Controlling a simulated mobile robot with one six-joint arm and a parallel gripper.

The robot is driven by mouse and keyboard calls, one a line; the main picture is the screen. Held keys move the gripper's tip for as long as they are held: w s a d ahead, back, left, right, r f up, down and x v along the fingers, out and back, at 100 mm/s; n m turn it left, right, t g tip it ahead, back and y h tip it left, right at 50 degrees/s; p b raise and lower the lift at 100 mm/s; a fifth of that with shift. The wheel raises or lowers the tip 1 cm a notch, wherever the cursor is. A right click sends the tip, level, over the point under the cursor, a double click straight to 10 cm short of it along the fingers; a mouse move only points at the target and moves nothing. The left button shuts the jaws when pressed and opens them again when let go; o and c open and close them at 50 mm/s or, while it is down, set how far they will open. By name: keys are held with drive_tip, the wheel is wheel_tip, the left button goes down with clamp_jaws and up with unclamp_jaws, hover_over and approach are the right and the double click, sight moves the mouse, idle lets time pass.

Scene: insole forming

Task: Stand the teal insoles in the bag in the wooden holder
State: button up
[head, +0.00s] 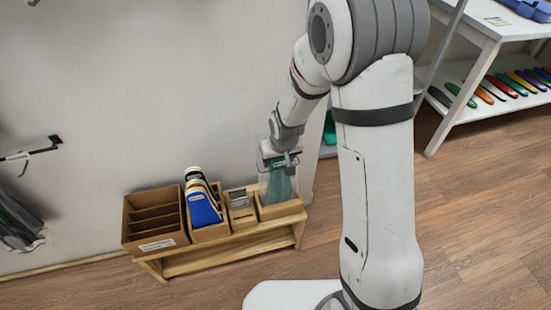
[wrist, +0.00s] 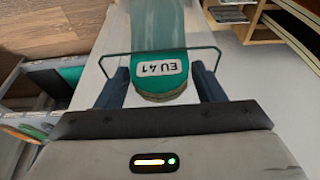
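My gripper (head: 279,160) points down above the right end of the low wooden bench. In the wrist view its two dark fingers (wrist: 160,85) close on both sides of the teal insoles (wrist: 160,70), which are in a clear bag (wrist: 203,52). In the head view the bagged teal insoles (head: 280,185) hang upright below the gripper. Their lower end is at the rightmost compartment of the wooden holder (head: 283,210). I cannot tell how deep it is inside or whether it touches the bottom.
Left of that compartment are a narrow box with grey items (head: 241,205), a box with blue and white insoles (head: 203,207) and a divided brown box (head: 153,220). The wall is close behind. A white shelf (head: 490,95) with several coloured insoles stands at right. The floor in front is clear.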

drive_tip(key=o, duration=0.4)
drive_tip(key=shift+p+v, duration=1)
drive_tip(key=shift+v, duration=2.9)
drive_tip(key=shift+r, duration=0.1)
drive_tip(key=s+d+r+m+p, duration=0.1)
drive_tip(key=s+d+r+p, duration=0.3)
drive_tip(key=r, duration=0.7)
drive_tip(key=s+d+r+m+p, duration=0.1)
drive_tip(key=s+d+r+p, duration=0.3)
drive_tip(key=s+r+p, duration=0.4)
drive_tip(key=s+d+r+m+h+p, duration=0.1)
drive_tip(key=s+d+r+p, duration=0.4)
drive_tip(key=r, duration=0.9)
drive_tip(key=shift+s+d+r+g+p, duration=0.15)
drive_tip(key=shift+s+g+p, duration=0.25)
drive_tip(key=shift+s, duration=0.6)
